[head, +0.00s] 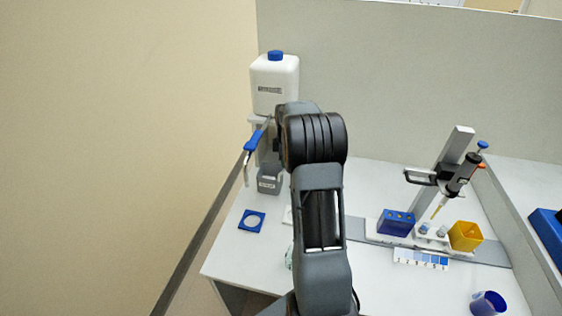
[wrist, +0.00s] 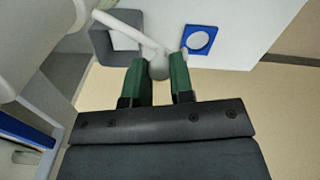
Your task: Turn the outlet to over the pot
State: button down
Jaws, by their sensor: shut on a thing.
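In the wrist view my gripper (wrist: 165,75) has its green fingers closed around a pale rounded knob on the outlet (wrist: 132,30), a thin white bar. The bar runs from the upper left, across the edge of the grey square pot (wrist: 97,42), to my fingers. The gripped end shows beside the pot, on the side of the blue mat. In the head view the grey pot (head: 269,182), with a label, stands below the white bottle (head: 274,90). My arm hides my fingers there.
A blue mat with a pale disc (head: 251,221) lies near the table's left edge. Further right are a pipette stand (head: 456,150), a blue rack (head: 396,223), a yellow cup (head: 466,236) and a blue cup (head: 488,303). A grey partition stands behind.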

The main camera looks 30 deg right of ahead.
dwell(0.3)
jog(key=c, duration=1)
grip_release()
jog(key=shift+r, duration=0.1)
jog(key=shift+r, duration=0.3)
notch_tip(320, 180, up, 3)
jog(key=shift+f, duration=0.2)
jog(key=s+a+r+b, duration=0.1)
jog(key=s+a+r, duration=0.1)
jog(key=s+r, duration=0.1)
jog(key=s+a+r+b, duration=0.1)
jog(key=s+a+r, duration=0.1)
jog(key=s, duration=0.3)
jog(key=s+a+r+b, duration=0.1)
jog(key=s+a+r, duration=0.1)
jog(key=s+r, duration=0.2)
jog(key=shift+s+r+b, duration=0.3)
jog(key=shift+s+b, duration=0.05)
jog(key=shift+b, duration=0.05)
